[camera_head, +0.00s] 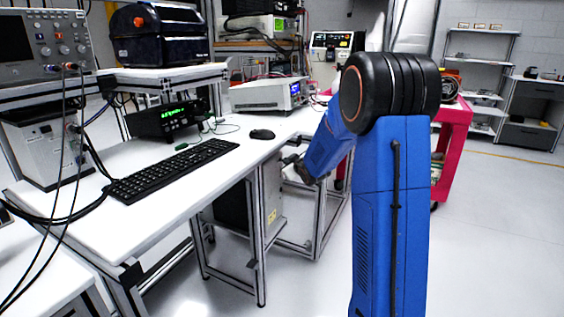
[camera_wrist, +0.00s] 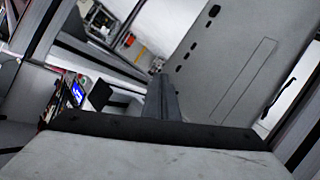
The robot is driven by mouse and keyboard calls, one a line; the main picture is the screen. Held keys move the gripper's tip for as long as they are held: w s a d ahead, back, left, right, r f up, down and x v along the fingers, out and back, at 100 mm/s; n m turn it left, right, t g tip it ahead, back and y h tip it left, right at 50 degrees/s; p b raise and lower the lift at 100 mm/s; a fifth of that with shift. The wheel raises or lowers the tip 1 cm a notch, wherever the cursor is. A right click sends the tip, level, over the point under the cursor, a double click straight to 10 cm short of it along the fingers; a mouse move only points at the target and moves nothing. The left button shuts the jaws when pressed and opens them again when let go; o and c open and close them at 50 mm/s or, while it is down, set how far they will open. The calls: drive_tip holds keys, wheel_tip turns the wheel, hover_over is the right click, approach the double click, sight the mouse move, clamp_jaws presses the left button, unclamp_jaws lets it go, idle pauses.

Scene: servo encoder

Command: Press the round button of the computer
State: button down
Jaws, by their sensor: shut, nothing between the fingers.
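The computer (camera_head: 272,200) stands under the white desk, a dark case with a light grey panel and a yellow label. Its upper part is close behind my gripper (camera_head: 291,160) in the head view. In the wrist view a large grey metal panel with dark slots (camera_wrist: 222,55), which looks like the computer's case, fills the upper right. My gripper's fingers (camera_wrist: 163,97) are shut together and empty, pointing up beside this panel. I cannot tell whether they touch it. I cannot make out the round button in either view.
The desk (camera_head: 225,160) has metal frame legs close to my gripper. A keyboard (camera_head: 172,170) and a mouse (camera_head: 262,134) lie on it. A red cart (camera_head: 453,150) stands behind my arm on the right. The floor at far right is clear.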

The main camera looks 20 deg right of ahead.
idle(0.5)
drive_tip(key=shift+s+d, duration=0.3)
drive_tip(key=shift+s, duration=0.1)
drive_tip(key=s+d, duration=0.3)
drive_tip(key=s, duration=0.1)
drive_tip(key=shift+s+d, duration=0.35)
idle(0.3)
idle(0.4)
drive_tip(key=s+a+r+m+g+h, duration=0.1)
drive_tip(key=s+a+r, duration=0.1)
drive_tip(key=s+a, duration=0.15)
drive_tip(key=s+a+r+m+g, duration=0.1)
drive_tip(key=s+a+r, duration=0.1)
drive_tip(key=s, duration=0.3)
drive_tip(key=s+a+f+g, duration=0.1)
drive_tip(key=s+a, duration=0.5)
drive_tip(key=s, duration=0.7)
drive_tip(key=s+a+m+g+y, duration=0.1)
drive_tip(key=s+a+g, duration=0.3)
drive_tip(key=s, duration=1)
drive_tip(key=s+a+f+m+g+y, duration=0.1)
drive_tip(key=s+a, duration=0.6)
drive_tip(key=s, duration=0.7)
drive_tip(key=shift+a+f+g, duration=0.35)
drive_tip(key=shift+a+g, duration=0.05)
drive_tip(key=shift+g, duration=0.5)
